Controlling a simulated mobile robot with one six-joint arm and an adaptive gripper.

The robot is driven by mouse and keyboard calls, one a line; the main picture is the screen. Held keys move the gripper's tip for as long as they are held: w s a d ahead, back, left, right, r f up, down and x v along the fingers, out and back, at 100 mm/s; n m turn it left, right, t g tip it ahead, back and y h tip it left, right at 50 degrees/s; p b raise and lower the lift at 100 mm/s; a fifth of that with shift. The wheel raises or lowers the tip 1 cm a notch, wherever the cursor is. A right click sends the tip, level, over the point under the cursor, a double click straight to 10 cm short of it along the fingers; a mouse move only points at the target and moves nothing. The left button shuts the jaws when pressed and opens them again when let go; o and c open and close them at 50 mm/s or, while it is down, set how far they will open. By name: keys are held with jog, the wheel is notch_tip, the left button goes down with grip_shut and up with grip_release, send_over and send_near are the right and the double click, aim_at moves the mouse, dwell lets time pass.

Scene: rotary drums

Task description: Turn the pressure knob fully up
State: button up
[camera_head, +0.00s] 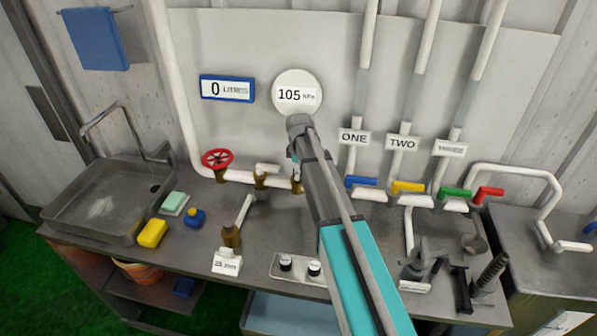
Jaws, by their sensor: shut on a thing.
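The round white pressure gauge (297,94) on the back panel reads 105, with a small unit that looks like kPa. My gripper (294,153) is at the far end of my arm, below the gauge and just above the pipe. It is mostly hidden by my arm's last links. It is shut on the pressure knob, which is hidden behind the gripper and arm. A brass fitting (297,186) on the white pipe shows just below, left of my arm. The knob's angle cannot be seen.
A red handwheel (217,159) and a brass valve (260,178) sit left on the pipe. Blue (360,182), yellow (407,187), green (455,194) and red (488,194) valve handles are right. A blue display (227,88) reads 0. A sink (110,200) is left.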

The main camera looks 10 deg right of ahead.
jog(key=shift+m, duration=0.6)
jog(key=m, duration=0.2)
jog(key=shift+m, duration=0.4)
jog(key=m, duration=1.3)
jog(key=o, duration=1.1)
